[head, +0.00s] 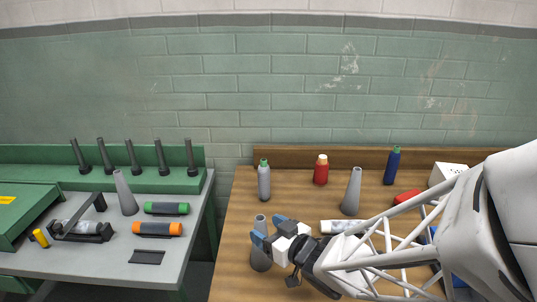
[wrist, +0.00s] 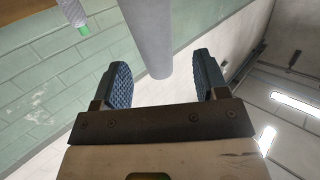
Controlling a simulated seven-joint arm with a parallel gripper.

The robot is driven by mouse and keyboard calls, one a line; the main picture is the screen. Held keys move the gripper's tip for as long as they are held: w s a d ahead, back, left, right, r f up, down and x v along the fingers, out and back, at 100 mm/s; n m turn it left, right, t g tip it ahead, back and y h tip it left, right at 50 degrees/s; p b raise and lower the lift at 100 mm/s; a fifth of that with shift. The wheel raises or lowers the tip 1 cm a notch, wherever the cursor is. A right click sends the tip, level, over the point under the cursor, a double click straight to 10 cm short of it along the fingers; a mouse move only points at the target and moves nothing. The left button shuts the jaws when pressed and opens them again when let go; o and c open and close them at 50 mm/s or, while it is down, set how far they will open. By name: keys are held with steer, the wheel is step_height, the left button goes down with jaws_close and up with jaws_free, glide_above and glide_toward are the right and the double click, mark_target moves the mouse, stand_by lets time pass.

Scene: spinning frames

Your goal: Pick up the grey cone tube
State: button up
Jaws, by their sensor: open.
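A grey cone tube (head: 261,262) stands at the front left of the wooden table, partly hidden by my gripper. My gripper (head: 270,231) is open, with its blue fingertips close to this tube's upper part. In the wrist view, the grey tube (wrist: 148,36) reaches down from the top edge between the two ribbed blue fingers of my gripper (wrist: 160,65). Space shows on both sides of it, and I see no grip on it. A second grey cone tube (head: 352,191) stands farther back on the wooden table. A third grey cone (head: 124,193) stands on the left bench.
A grey bottle (head: 264,182), a red bottle (head: 321,170) and a blue bottle (head: 393,166) stand along the back of the wooden table (head: 232,225). A white item (head: 340,226) lies right of my gripper. The left bench holds green (head: 166,208) and orange (head: 157,229) cylinders.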

mark_target(256, 220)
steer(key=shift+x, duration=2.55)
steer(key=shift+w+d, duration=0.1)
steer(key=c, duration=1.2)
steer(key=shift+r, duration=0.15)
